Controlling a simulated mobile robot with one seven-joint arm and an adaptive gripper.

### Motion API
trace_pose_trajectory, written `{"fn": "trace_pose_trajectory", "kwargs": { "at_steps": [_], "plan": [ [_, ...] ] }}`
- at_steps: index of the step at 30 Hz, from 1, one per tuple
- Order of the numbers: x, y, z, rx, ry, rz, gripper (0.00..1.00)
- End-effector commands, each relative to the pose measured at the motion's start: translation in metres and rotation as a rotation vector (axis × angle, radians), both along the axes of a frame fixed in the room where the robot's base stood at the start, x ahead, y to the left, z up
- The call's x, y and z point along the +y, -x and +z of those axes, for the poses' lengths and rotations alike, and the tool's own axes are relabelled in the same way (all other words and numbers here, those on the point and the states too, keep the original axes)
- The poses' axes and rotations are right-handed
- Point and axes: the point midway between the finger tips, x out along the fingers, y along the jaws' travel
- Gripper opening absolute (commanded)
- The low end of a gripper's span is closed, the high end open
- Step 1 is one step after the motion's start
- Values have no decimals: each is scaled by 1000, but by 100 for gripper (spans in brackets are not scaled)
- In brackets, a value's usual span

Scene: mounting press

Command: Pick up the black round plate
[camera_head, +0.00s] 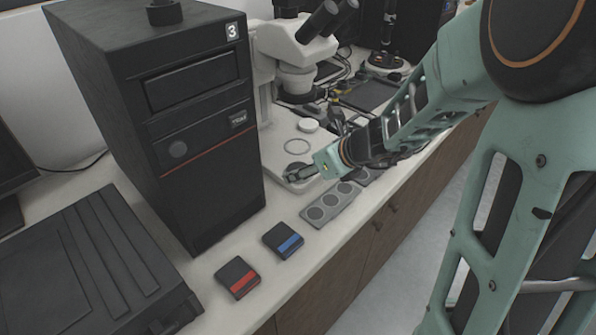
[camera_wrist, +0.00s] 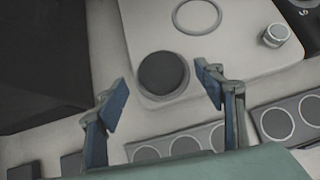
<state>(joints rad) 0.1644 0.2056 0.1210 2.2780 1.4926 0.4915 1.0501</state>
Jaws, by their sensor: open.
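The black round plate (camera_wrist: 163,73) lies flat on the front corner of the pale microscope base in the wrist view. In the head view it is a small dark disc (camera_head: 296,168), partly covered by my gripper. My gripper (camera_wrist: 162,84) is open, with one blue-padded finger to the left of the plate and one to the right in the wrist view. Nothing is between the fingers except the view of the plate below. In the head view my gripper (camera_head: 302,176) is low over the front of the base. I cannot tell the exact height above the plate.
The microscope (camera_head: 297,80) stands behind, its base bearing a ring (camera_wrist: 197,16) and a knob (camera_wrist: 276,35). A grey strip with round wells (camera_head: 331,204) lies in front. A tall black computer case (camera_head: 200,130) stands left. Blue-striped (camera_head: 284,241) and red-striped (camera_head: 237,278) boxes lie nearer.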

Motion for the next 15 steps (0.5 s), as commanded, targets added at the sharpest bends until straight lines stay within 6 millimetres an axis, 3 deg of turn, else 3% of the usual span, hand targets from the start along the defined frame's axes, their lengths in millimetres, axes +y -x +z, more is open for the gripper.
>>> {"fn": "trace_pose_trajectory", "kwargs": {
  "at_steps": [3, 11, 15],
  "plan": [
    [5, -7, -9, -1, -1, 0, 63],
    [6, -8, -9, -1, 0, -1, 63],
    [6, -8, -9, -1, 0, -1, 48]
  ]
}}
